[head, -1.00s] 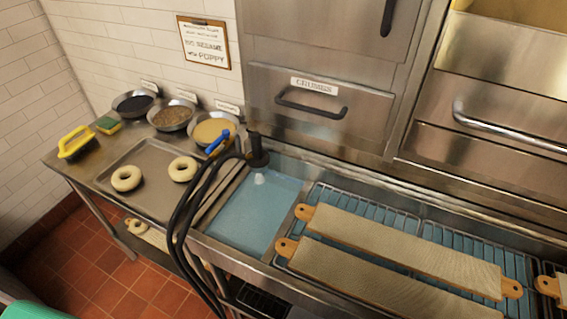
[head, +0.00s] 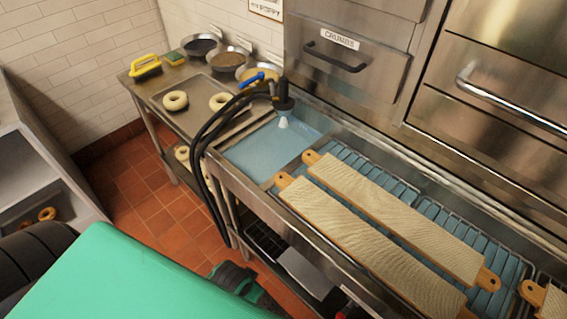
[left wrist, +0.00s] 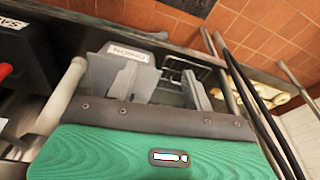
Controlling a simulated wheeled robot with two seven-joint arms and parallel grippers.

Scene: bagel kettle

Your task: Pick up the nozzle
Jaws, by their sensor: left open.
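The nozzle (head: 284,98) is a black spray head with a pale tip, hanging over the blue water basin at the left end of the counter in the head view. A blue lever shows beside it, and black hoses loop down in front of the counter. The left wrist view shows my left gripper (left wrist: 160,78) with its two grey fingers apart and nothing held between them. The fingers are below counter level, with a labelled container behind them. The nozzle is not visible in that view. My right gripper is not in view.
Long boards (head: 395,215) lie on the rack right of the basin. A tray (head: 197,99) with bagels and several topping bowls stand left of it. In the left wrist view, dark hoses (left wrist: 252,100) run right of the fingers. A lower shelf sits under the counter.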

